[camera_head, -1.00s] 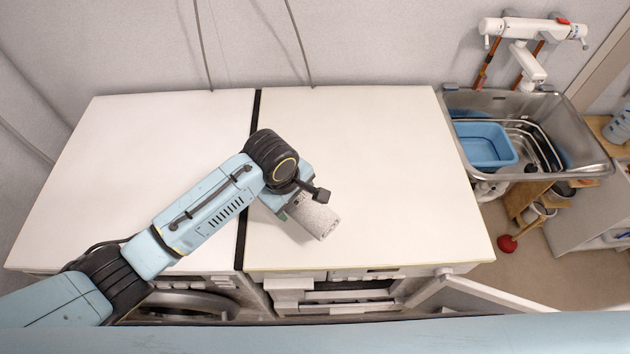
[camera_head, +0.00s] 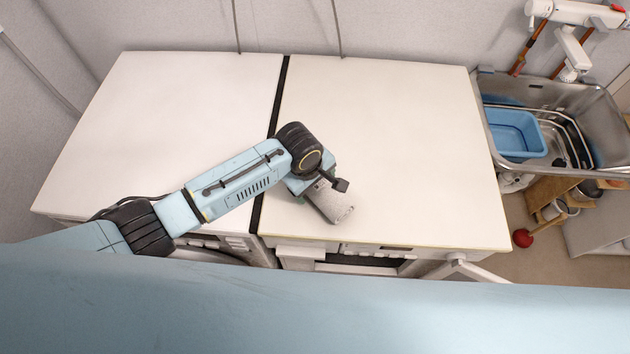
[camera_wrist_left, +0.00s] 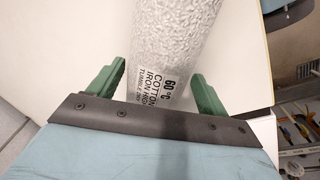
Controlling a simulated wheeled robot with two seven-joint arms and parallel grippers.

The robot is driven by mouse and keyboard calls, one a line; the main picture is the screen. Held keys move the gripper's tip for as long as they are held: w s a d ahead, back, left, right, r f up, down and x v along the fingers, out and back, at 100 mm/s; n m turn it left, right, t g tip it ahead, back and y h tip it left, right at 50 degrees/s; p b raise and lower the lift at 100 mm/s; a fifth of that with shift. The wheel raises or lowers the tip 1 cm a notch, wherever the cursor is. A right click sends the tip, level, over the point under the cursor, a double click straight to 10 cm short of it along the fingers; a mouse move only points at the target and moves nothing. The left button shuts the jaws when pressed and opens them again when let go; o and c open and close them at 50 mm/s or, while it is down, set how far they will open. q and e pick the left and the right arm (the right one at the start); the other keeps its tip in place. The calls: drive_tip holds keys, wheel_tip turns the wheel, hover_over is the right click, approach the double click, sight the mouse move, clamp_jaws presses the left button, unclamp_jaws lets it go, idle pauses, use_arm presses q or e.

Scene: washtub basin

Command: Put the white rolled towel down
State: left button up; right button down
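The white rolled towel (camera_head: 334,203) is over the right-hand white top, near its front edge. My left gripper (camera_head: 312,186) reaches in from the left, and its wrist covers part of the towel. In the left wrist view the towel (camera_wrist_left: 165,40), with a printed care label, lies between the two green fingers (camera_wrist_left: 158,82), whose tips are close against its sides. The gripper looks shut on it. I cannot tell whether the towel touches the top. My right gripper is not in view.
The white worktop (camera_head: 420,150) is bare around the towel, with a dark gap (camera_head: 270,150) left of it. A metal sink (camera_head: 590,110) with a blue basin (camera_head: 515,135) stands at the right. An open door (camera_head: 465,270) juts out below the front edge.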

use_arm(q)
drive_tip(key=shift+o, duration=1.1)
wheel_tip(320, 180, up, 12)
drive_tip(key=s+a+p, duration=0.1)
drive_tip(key=shift+s+a, duration=0.35)
drive_tip(key=shift+a, duration=0.05)
